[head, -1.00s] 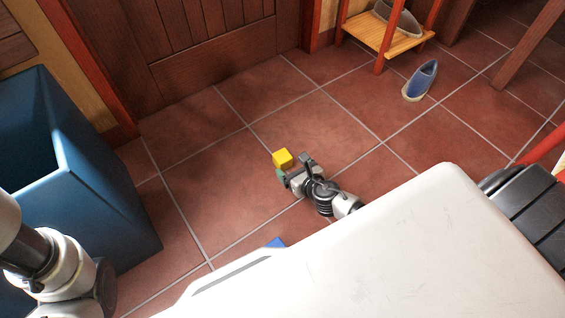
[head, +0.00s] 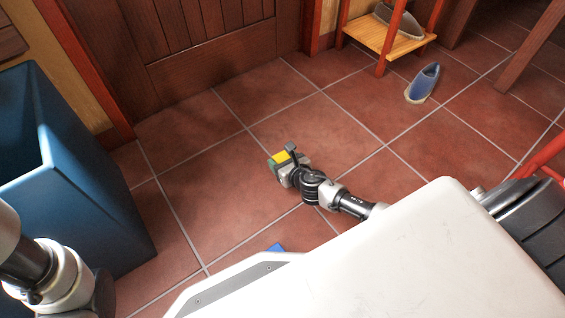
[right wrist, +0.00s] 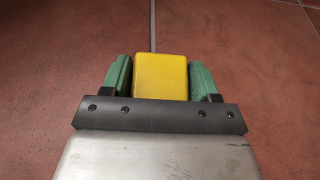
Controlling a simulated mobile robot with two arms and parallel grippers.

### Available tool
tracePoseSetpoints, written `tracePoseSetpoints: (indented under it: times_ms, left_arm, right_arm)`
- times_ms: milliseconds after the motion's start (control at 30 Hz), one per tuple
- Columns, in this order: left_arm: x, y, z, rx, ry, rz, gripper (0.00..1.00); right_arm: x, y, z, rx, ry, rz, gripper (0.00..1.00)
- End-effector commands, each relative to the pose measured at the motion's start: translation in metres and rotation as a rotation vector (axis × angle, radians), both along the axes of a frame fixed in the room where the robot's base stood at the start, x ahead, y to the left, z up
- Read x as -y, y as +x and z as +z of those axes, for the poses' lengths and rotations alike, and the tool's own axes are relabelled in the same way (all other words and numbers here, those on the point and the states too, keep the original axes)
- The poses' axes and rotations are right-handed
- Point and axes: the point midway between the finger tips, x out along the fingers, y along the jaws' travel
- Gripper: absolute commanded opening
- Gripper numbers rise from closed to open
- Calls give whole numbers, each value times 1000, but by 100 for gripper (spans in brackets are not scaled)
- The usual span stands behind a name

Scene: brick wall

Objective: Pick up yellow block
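The yellow block (head: 281,157) sits on the tiled floor in the head view, partly hidden by my right gripper (head: 282,158). In the right wrist view the yellow block (right wrist: 161,77) lies between the two green fingers of my right gripper (right wrist: 161,78). One finger is on each side of it. The fingers are very near its sides, with a thin gap seen at the left; they look open around it. The lower part of the block is hidden by the gripper body. My left arm shows at the lower left, but its gripper is out of view.
A tall blue bin (head: 75,190) stands at the left. A blue object (head: 276,248) shows partly behind my white base. A blue shoe (head: 422,84) lies on the floor near a wooden rack (head: 385,38) at the upper right. Floor around the block is clear.

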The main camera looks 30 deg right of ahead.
Motion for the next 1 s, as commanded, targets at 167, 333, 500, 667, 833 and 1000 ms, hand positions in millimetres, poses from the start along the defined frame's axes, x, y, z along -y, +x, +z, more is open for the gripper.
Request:
tracePoseSetpoints:
  times_ms: [167, 333, 500, 667, 833, 1000]
  left_arm:
    - [0, 0, 0, 0, 0, 0, 35]
    - [0, 0, 0, -1, 0, 0, 35]
    - [0, 0, 2, -1, 0, 0, 35]
    - [0, 0, 13, -1, 0, 1, 35]
    - [0, 0, 33, -2, 0, 1, 35]
    - [0, 1, 58, -2, 0, 1, 35]
  right_arm:
    - [0, 0, 0, 0, 0, 0, 32]
    - [0, 0, 0, 1, 0, 0, 29]
    - [0, 0, 3, 1, 0, 0, 29]
    - [0, 0, 13, 1, -1, 0, 29]
    - [0, 0, 33, 1, -1, 0, 29]
    - [7, -13, 55, -3, -2, 0, 29]
